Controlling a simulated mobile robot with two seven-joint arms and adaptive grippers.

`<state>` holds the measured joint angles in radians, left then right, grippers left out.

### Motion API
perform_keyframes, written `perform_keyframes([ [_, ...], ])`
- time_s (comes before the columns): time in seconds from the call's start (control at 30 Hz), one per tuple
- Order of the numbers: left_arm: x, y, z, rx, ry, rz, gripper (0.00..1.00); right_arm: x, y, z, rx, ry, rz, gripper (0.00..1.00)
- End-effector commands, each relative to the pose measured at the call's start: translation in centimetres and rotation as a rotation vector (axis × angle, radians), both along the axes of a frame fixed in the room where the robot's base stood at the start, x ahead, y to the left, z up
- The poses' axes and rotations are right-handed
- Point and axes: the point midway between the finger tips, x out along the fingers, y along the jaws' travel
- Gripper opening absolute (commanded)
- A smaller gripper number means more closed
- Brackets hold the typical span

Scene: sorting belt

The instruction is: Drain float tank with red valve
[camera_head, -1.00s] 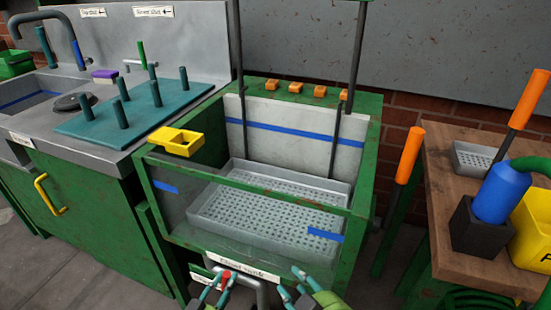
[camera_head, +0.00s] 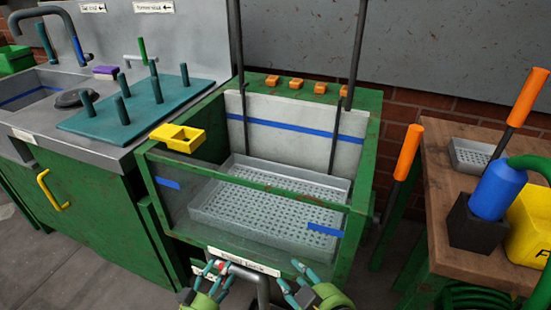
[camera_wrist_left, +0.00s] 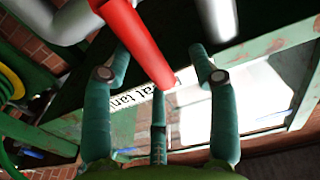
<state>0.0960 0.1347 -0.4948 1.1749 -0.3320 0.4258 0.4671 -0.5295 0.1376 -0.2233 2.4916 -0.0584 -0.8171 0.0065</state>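The float tank (camera_head: 330,192) is a green frame with a clear front, blue tape marks and a grey perforated tray (camera_head: 197,212) inside. The red valve is a small red spot (camera_head: 223,265) below the tank's front, partly hidden by my left gripper. In the left wrist view, its red handle (camera_wrist_left: 140,40) reaches down between the spread fingers. My left gripper (camera_head: 214,271) is open around the handle; contact cannot be told. My right gripper (camera_head: 294,277) is open and empty, below the tank front to the right of a grey pipe (camera_head: 263,290).
The sink counter (camera_head: 95,150) with a teal peg board (camera_head: 140,120) stands left. A wooden table (camera_head: 440,205) with a blue bottle (camera_head: 498,190) stands right. An orange-handled tool (camera_head: 408,152) stands between tank and table.

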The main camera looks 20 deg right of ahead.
Motion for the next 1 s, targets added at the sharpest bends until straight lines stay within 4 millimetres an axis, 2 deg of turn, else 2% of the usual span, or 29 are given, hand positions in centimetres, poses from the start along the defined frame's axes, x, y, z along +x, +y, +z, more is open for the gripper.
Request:
perform_keyframes([
  [0.17, -0.4, 0.1, -0.2, 0.003, 0.005, -0.002, 0.59, 0.0, 0.0, 0.2, 0.000, 0.000, 0.000, 0.40],
  [0.8, -5.7, 3.7, -0.3, 0.003, 0.010, -0.003, 0.59, 0.0, 0.0, 2.9, 0.000, 0.000, 0.000, 0.40],
  [1.0, -6.7, 4.5, -0.4, 0.005, 0.007, -0.003, 0.59, 0.0, 0.0, 3.3, 0.000, 0.000, 0.000, 0.40],
])
